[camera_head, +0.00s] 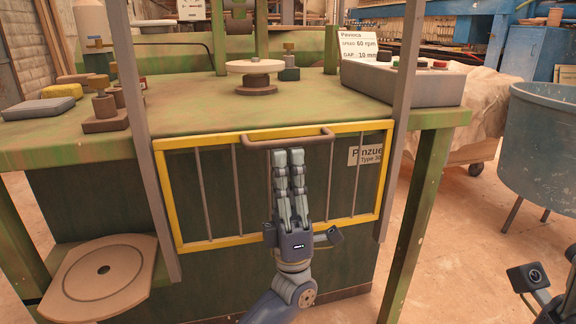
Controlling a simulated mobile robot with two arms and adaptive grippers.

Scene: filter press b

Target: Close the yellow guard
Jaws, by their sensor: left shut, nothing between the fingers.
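The yellow guard (172,215) is a rectangular yellow frame with thin grey vertical bars. It sits low across the front of the green press, between two grey upright posts, with its top edge near the table top's front edge. A brown bar handle (287,134) runs along the middle of its top edge. My left gripper (288,156) is shut and empty, pointing up in front of the guard. Its fingertips are just below the handle; whether they touch it or the guard, I cannot tell. Part of my right gripper's mount shows at the lower right corner; its fingers are out of sight.
The green press table (190,118) carries a round pale disc on a stand (255,68), a grey control box (410,82) and brass-topped fittings. A wooden round-topped seat (105,275) is at lower left. A blue-grey tub (545,145) stands right.

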